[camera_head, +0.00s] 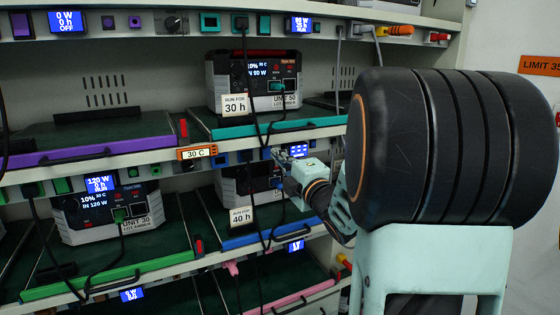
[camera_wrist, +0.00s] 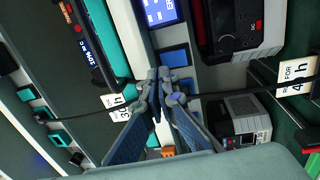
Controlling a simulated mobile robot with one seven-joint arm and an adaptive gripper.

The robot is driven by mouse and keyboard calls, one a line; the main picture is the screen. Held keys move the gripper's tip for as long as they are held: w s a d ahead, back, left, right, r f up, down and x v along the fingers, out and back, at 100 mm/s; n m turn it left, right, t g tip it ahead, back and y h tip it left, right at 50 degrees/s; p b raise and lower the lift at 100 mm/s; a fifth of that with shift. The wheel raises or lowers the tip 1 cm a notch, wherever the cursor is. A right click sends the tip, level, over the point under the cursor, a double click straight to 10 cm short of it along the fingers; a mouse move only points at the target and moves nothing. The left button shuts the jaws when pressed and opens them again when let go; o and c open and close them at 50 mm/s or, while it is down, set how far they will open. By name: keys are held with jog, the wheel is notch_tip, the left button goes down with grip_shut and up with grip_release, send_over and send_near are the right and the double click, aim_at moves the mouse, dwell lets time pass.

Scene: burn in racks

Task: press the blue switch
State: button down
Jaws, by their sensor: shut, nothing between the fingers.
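Blue squares sit on the front rail of the middle shelf. In the wrist view one blue square (camera_wrist: 174,57) is clear, just below a lit display, and another (camera_wrist: 184,85) is partly covered by my fingers. I cannot tell which is the blue switch, or whether either is a socket. In the head view a blue square (camera_head: 245,156) shows left of my gripper (camera_head: 276,154). My gripper is shut and empty; its fingertips (camera_wrist: 164,75) are over the rail beside the blue squares. I cannot tell whether they touch it.
A lit display (camera_head: 298,150) is right beside my fingertips. A black cable (camera_head: 256,120) hangs in front of the rail to the left. Units with cards reading 30 h (camera_head: 235,105) and 40 h (camera_head: 241,217) stand above and below. An orange 30 C label (camera_head: 197,152) is farther left.

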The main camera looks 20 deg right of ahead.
jog(key=s+r, duration=0.1)
jog(key=s, duration=0.8)
jog(key=shift+d, duration=0.15)
jog(key=shift+r, duration=0.1)
